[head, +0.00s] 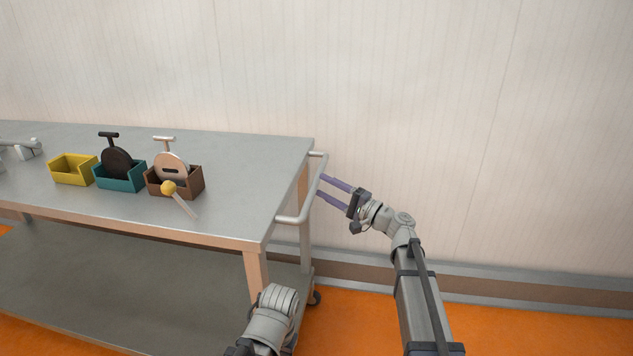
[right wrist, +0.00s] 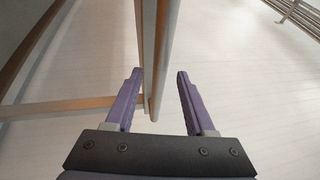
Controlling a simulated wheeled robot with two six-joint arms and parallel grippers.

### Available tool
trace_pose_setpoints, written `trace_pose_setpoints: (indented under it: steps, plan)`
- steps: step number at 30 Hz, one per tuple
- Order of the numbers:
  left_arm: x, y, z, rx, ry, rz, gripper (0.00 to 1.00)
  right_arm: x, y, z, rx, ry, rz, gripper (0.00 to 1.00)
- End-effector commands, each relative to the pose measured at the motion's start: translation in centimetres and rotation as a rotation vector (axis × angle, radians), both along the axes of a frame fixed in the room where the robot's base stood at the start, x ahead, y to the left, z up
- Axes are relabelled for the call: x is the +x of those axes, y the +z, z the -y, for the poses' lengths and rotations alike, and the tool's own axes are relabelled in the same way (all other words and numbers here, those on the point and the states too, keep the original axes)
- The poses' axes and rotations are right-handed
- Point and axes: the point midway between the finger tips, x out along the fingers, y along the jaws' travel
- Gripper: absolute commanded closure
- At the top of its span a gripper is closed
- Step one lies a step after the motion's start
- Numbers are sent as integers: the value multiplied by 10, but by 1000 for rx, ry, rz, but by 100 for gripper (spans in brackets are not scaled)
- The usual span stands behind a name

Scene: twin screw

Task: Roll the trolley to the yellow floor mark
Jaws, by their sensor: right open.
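The trolley (head: 230,146) has a grey top, a lower shelf and copper-coloured legs, and fills the left of the head view. Its pale handle bar (head: 293,219) runs along its right end. My right gripper (head: 321,186) is open, with its two purple fingers pointing left at the handle. In the right wrist view, a bar (right wrist: 168,45) shows in the gap between the open fingers (right wrist: 158,72); I cannot tell whether they touch it. The yellow floor mark is not in view. My left gripper is not in view.
On the trolley top stand a yellow bin (head: 70,173), a teal bin (head: 121,178) and a brown bin (head: 188,186), with disc-shaped tools in the last two. A yellow-knobbed rod (head: 183,203) is beside the brown bin. A pale wall (head: 470,120) stands behind; orange floor (head: 540,325) is clear at right.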

Motion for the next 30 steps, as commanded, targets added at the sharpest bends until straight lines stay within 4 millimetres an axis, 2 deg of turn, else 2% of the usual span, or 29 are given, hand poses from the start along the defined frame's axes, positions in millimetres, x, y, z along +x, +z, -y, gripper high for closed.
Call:
trace_pose_setpoints:
  steps: [7,19,30]
  plan:
    - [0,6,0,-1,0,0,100,18,6,-23,-1,0,0,45]
    - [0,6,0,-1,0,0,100,21,6,-28,-1,0,0,45]
    - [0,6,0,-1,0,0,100,21,6,-27,-1,0,0,87]
